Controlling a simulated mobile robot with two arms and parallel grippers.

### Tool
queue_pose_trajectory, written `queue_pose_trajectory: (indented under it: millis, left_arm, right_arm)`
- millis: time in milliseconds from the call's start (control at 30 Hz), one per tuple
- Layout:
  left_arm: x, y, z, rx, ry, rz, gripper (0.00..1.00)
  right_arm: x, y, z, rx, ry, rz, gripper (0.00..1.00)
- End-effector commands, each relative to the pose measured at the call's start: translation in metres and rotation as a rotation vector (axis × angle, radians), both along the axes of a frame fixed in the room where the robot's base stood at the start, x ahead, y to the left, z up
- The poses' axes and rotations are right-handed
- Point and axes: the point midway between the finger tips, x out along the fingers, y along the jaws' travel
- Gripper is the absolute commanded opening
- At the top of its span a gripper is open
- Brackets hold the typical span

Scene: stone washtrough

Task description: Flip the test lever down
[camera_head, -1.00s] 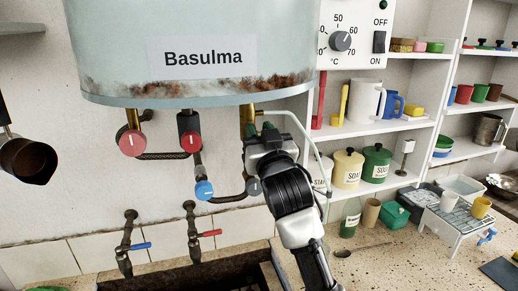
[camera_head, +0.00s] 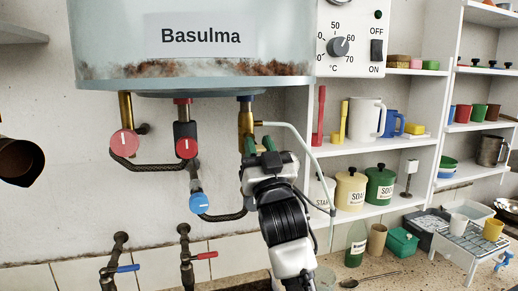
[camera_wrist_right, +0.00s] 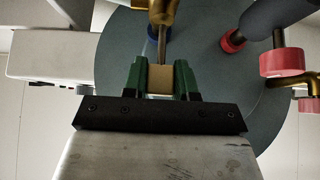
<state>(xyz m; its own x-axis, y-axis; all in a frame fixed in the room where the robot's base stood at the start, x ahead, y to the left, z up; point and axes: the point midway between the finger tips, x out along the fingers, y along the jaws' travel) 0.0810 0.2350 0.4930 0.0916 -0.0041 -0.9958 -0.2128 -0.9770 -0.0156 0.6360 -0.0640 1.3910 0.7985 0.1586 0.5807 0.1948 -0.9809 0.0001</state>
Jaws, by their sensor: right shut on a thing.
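The brass valve pipe (camera_head: 246,122) hangs under the right part of the boiler (camera_head: 195,40), with a thin pale tube leaving it to the right. My right gripper (camera_head: 262,144) is at this valve, its green fingers pointing up. In the right wrist view the fingers (camera_wrist_right: 160,80) are shut on a small tan block, which I take for the test lever (camera_wrist_right: 160,78), just below the brass valve body (camera_wrist_right: 162,12). In the head view the lever is hidden by the gripper, and I cannot tell its angle there. My left gripper is not in view.
Red knobs (camera_head: 123,143) and a blue knob (camera_head: 199,203) sit on pipes left of my gripper. Two wall taps (camera_head: 185,255) are below. Shelves with pots and a white jug (camera_head: 367,118) stand to the right. A brown pot (camera_head: 18,160) hangs at far left.

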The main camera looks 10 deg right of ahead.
Motion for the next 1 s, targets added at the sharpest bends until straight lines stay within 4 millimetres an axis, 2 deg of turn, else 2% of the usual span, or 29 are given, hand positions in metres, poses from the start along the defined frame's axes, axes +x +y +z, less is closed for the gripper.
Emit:
queue_pose_trajectory:
  millis: [67, 100, 233, 500, 633, 1000]
  left_arm:
    - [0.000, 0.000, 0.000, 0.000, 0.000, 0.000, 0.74]
    - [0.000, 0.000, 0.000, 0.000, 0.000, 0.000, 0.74]
    - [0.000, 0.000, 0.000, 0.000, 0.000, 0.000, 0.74]
    - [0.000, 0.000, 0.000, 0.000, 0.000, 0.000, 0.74]
    - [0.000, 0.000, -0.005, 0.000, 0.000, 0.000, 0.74]
    - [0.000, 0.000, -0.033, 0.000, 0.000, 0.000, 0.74]
  right_arm:
    - [0.000, 0.000, 0.001, 0.001, -0.003, 0.000, 0.00]
    - [0.000, 0.000, 0.001, 0.001, -0.003, 0.000, 0.32]
    - [0.000, 0.000, 0.001, 0.000, -0.002, 0.000, 0.52]
    - [-0.001, 0.000, 0.000, 0.000, -0.001, 0.000, 0.53]
    - [-0.006, -0.002, -0.007, 0.000, 0.000, 0.000, 0.53]
    - [-0.063, -0.012, -0.049, 0.001, -0.001, 0.001, 0.53]
